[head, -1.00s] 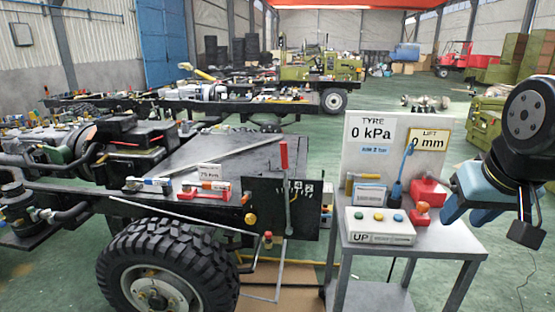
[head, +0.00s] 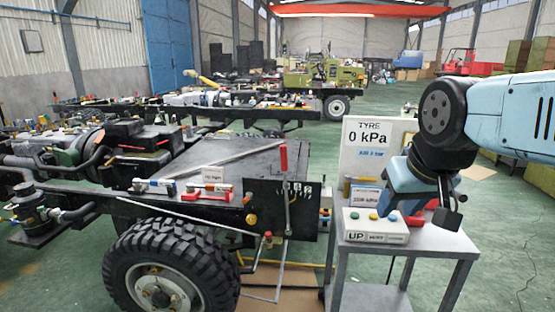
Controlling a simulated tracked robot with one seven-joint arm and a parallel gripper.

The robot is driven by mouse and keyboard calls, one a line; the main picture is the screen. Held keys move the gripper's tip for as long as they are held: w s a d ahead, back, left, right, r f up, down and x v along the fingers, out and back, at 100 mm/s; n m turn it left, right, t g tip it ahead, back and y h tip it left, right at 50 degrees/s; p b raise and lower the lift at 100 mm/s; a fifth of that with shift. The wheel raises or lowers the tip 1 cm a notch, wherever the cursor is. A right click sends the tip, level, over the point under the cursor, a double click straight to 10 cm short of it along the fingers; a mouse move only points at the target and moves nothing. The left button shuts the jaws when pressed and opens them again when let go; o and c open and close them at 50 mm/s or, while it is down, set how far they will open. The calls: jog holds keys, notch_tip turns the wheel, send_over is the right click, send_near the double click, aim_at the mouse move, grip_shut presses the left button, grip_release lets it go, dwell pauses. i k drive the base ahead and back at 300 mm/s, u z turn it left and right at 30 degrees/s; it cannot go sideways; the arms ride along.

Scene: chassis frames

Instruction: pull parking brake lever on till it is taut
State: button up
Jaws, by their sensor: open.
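The parking brake lever stands upright at the black panel (head: 262,205) on the rear of the chassis. It has a red grip (head: 284,157) at the top and a thin grey shaft (head: 287,200) below. My gripper (head: 396,205) is to the right of the lever, above the trolley, pointing down and apart from the lever. It is open, and nothing shows between its blue fingers. Part of the gripper is hidden by its own body and wrist.
The grey trolley (head: 435,243) stands right of the chassis, with a white button box (head: 375,226) and the TYRE sign (head: 370,135) on it. A large tyre (head: 170,272) is below the chassis. Tools lie on the black deck left of the lever.

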aim_at(283, 150)
jog(key=u, duration=0.05)
jog(key=i, duration=1)
jog(key=z, duration=0.05)
